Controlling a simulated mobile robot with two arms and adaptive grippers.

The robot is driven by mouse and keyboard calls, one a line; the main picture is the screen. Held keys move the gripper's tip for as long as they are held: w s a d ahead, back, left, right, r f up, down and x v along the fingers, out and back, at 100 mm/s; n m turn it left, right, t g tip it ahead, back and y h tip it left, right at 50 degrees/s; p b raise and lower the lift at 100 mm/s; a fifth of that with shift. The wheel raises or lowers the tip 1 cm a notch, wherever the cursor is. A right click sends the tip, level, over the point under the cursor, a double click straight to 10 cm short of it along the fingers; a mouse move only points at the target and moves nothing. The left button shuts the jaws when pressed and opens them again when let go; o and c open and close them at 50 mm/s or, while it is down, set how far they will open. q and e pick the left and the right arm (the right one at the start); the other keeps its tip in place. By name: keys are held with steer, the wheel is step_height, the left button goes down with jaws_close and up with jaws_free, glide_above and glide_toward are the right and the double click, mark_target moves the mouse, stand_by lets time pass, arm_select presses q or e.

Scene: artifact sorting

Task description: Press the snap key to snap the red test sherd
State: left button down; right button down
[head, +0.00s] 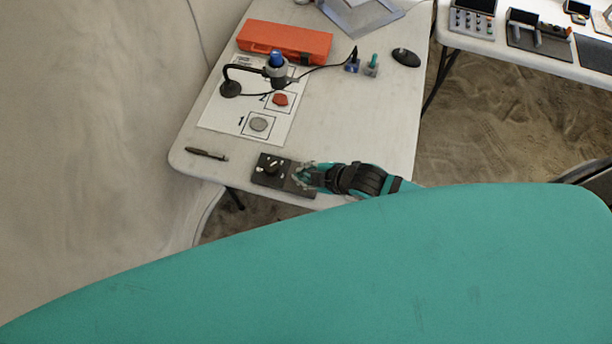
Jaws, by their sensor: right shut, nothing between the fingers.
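The red test sherd (280,99) lies in a marked square on a white printed sheet (213,119) on the table. A small lamp-like camera head (277,68) on a bent black stand is just above and left of it. A black cable runs from it to a small blue block (352,66), which may be the snap key; I cannot tell for sure. My right gripper (304,178) is shut and empty at the table's front edge, over the right part of a dark tray (264,178). I cannot tell whether it touches the tray. My left gripper is not in view.
A grey sherd (259,124) lies in the nearer square. An orange case (285,40) stands behind the sheet. A teal-topped item (372,65) and a black oval object (406,57) are to the right. A dark pen-like tool (207,154) lies front left. The table's right middle is clear.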

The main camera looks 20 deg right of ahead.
stand_by(0.7)
steer(key=shift+f, duration=0.15)
steer(key=shift+f, duration=0.25)
steer(key=shift+s+f+b, duration=0.1)
steer(key=shift+f+b, duration=0.2)
steer(key=shift+f, duration=0.3)
stand_by(0.8)
steer(key=shift+r, duration=0.1)
steer(key=shift+r+p, duration=0.85)
steer(key=shift+p, duration=0.2)
step_height(320, 180, up, 5)
steer(key=p, duration=0.5)
steer(key=shift+r, duration=0.1)
